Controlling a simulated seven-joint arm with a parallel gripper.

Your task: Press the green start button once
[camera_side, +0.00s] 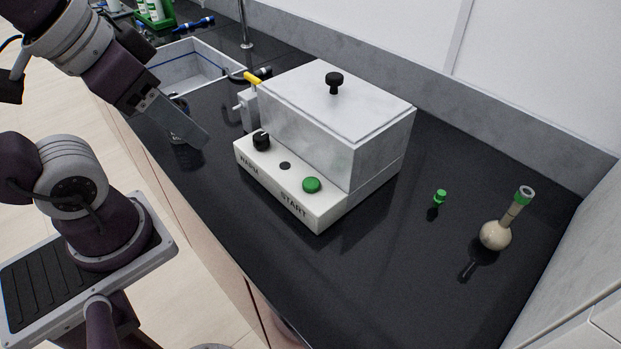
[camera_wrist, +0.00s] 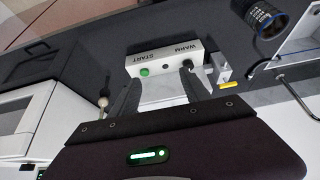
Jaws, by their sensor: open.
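The green start button (camera_side: 312,185) sits on the sloped front panel of a white box-shaped device (camera_side: 299,203), above the word START. In the wrist view the green button (camera_wrist: 145,72) shows near the left fingertip, and none of it appears covered. My gripper (camera_side: 193,136) is to the left of the device and above the counter, apart from the button. In the wrist view my gripper (camera_wrist: 157,82) has its two dark fingers spread apart with nothing between them.
A black knob (camera_side: 261,141) and a small dark round spot (camera_side: 285,166) share the panel. A yellow-handled valve (camera_side: 252,79) stands at the device's left. A sink (camera_side: 190,68) lies behind. A flask (camera_side: 495,235) and green stopper (camera_side: 440,197) are right. The front counter is clear.

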